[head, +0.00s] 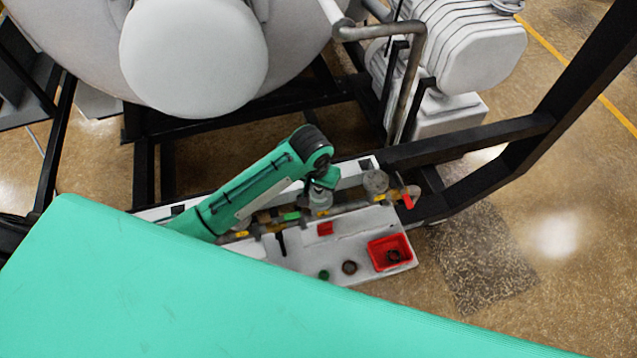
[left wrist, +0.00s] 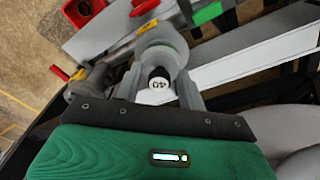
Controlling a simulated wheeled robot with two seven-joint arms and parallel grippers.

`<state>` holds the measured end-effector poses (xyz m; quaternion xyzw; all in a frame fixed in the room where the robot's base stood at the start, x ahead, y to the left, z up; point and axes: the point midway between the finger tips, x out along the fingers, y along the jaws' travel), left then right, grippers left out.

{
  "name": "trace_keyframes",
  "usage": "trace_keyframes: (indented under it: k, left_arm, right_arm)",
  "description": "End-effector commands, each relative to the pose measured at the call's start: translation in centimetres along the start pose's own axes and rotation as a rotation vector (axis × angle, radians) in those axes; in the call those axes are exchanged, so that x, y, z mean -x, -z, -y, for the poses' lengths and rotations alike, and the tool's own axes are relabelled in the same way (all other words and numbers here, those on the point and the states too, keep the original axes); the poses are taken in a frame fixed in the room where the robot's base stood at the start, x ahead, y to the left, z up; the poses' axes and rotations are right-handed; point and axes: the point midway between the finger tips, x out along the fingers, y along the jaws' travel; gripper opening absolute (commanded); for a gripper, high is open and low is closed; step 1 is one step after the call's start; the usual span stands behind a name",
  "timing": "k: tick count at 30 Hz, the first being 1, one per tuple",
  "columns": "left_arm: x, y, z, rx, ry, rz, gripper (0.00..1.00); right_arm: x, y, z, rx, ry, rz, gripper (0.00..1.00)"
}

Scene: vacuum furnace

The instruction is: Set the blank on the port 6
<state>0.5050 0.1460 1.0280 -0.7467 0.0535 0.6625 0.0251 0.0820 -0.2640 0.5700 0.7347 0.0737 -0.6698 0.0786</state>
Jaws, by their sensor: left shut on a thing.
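My left gripper (head: 322,184) is over the pipe manifold (head: 345,208) on the white bench. In the left wrist view its two grey fingers (left wrist: 160,92) are shut on the blank, whose dark knob has a white round label reading "40" (left wrist: 158,84). A grey round body (left wrist: 160,38) lies just beyond the knob, over the pipe line. It also shows below the gripper in the head view (head: 320,201). I cannot tell whether the blank is seated on a port or just above it. No port number is readable. My right gripper is not in view.
A red tray (head: 390,252) with dark rings stands at the bench's right end. A red handle (head: 407,201) and black frame beams (head: 480,140) border the right side.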

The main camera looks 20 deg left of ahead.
Motion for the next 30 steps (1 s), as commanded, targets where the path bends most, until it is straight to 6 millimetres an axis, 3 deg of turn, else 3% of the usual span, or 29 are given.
trace_keyframes:
  k: [22,23,24,27,30]
  left_arm:
    - [-0.39,-0.05,-0.02,0.000,-0.001,-0.001,0.08]
    - [-0.40,-0.04,-0.02,0.000,-0.001,-0.001,0.42]
    - [-0.39,-0.04,-0.02,0.000,-0.001,-0.001,0.50]
    - [-0.39,-0.05,-0.02,0.000,-0.001,-0.001,0.66]
    - [-0.39,-0.05,-0.01,0.000,-0.001,0.000,0.66]
  right_arm:
    - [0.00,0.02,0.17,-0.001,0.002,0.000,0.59]
    - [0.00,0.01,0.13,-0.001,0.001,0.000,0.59]
    - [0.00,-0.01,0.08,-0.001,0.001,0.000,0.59]
    - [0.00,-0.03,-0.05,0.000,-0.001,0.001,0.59]
    - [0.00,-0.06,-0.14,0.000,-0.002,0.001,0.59]
